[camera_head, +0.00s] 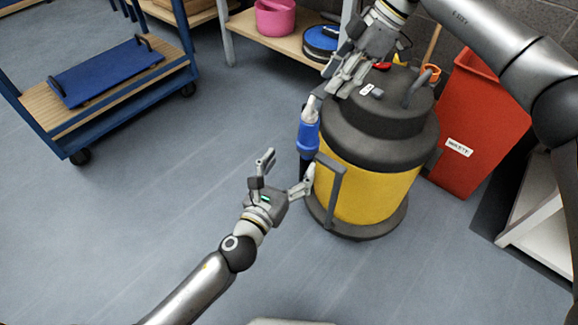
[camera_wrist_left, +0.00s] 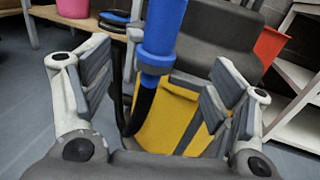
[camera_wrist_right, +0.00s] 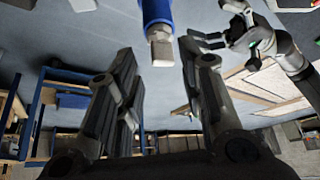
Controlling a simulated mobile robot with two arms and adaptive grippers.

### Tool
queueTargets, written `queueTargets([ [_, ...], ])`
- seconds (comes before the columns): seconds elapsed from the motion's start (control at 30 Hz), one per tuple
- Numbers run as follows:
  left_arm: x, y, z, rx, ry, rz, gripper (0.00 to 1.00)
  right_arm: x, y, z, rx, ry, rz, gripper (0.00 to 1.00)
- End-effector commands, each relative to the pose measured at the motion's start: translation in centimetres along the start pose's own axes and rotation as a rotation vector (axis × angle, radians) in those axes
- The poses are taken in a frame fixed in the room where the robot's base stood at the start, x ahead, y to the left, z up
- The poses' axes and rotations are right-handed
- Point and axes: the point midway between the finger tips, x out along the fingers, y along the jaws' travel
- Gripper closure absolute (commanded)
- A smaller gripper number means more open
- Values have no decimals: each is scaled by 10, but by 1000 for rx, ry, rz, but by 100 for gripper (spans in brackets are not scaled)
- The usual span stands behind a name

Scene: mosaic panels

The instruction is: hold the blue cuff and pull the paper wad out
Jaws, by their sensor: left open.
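The blue cuff (camera_head: 308,136) stands upright at the left side of the yellow and black vacuum drum (camera_head: 366,190), on the end of a dark hose. It also shows in the left wrist view (camera_wrist_left: 162,35). The pale paper wad (camera_head: 311,108) sticks out of the cuff's upper end; in the right wrist view the wad (camera_wrist_right: 162,47) shows in line with the gap between the fingertips. My left gripper (camera_head: 288,168) is open and empty, below and left of the cuff. My right gripper (camera_head: 338,84) is open, above and right of the wad, with its fingers apart.
A red waste bin (camera_head: 482,125) stands right of the drum. A blue cart (camera_head: 110,75) stands at the upper left. A shelf with a pink pot (camera_head: 275,18) is behind. The floor left of the drum is clear.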

Motion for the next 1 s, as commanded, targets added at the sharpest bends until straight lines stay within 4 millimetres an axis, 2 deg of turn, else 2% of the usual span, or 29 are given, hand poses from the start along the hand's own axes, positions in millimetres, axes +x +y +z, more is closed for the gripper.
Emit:
queueTargets([
  [0.17,15,1,-1,29,0,6,20,0,0,0,0,0,0,64],
  [0.6,90,1,-1,22,1,5,20,0,0,0,0,0,0,64],
  [0.8,105,1,-1,22,1,4,20,0,0,0,0,0,0,64],
  [1.0,108,1,-1,22,2,4,20,0,0,0,0,0,0,64],
])
